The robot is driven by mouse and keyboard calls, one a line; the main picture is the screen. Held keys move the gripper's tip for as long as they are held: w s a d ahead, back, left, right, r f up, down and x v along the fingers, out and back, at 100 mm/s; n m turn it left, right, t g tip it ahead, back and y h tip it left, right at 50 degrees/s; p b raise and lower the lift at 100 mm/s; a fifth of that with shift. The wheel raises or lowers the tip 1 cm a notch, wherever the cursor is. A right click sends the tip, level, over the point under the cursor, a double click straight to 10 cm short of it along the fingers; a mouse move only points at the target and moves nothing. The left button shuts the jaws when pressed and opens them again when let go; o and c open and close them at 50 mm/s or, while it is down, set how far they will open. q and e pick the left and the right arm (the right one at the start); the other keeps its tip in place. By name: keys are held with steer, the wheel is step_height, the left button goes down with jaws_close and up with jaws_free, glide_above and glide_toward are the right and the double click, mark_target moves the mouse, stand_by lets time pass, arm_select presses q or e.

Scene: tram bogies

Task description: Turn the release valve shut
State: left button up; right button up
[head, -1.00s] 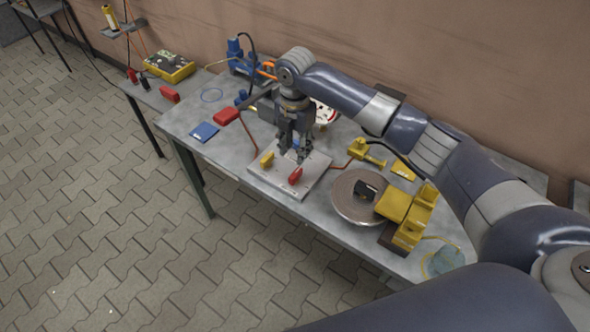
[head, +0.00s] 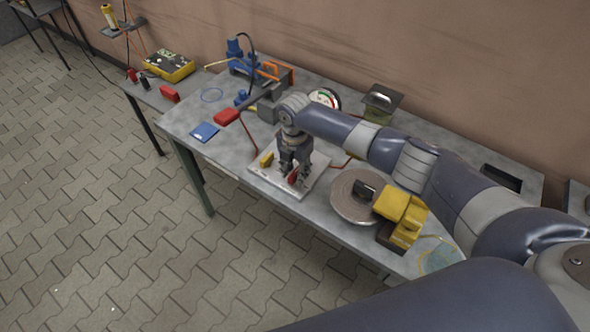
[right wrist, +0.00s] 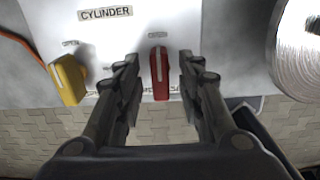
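A grey plate (head: 262,173) marked "CYLINDER" lies near the front edge of the metal table. It carries a red handle (right wrist: 159,73) and a yellow handle (right wrist: 67,80); the yellow one also shows in the head view (head: 266,160). Which of them is the release valve I cannot tell from a label. My right gripper (head: 295,180) is over the red handle. In the right wrist view its fingers (right wrist: 158,85) are spread, one on each side of the red handle, with gaps on both sides. My left gripper is not in view.
A metal disc (head: 346,200) and a yellow tool (head: 404,214) stand right of the plate. A round gauge (head: 326,97) and blue pump parts (head: 243,64) are behind. A red block (head: 227,117) and blue card (head: 204,132) lie to the left.

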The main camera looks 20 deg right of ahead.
jaws_close()
steer(key=shift+r+m, duration=0.1)
steer(key=shift+m, duration=0.2)
steer(key=m+p, duration=0.1)
steer(key=m, duration=0.1)
steer(key=shift+a+m+p, duration=0.1)
steer(key=shift+m+p, duration=0.2)
steer(key=shift+m, duration=0.1)
steer(key=m+p, duration=0.2)
steer(key=m, duration=0.3)
steer(key=shift+m, duration=0.3)
steer(key=m+p, duration=0.2)
steer(key=m, duration=0.2)
steer(key=shift+m+p, duration=0.7)
steer(key=shift+m, duration=1.7)
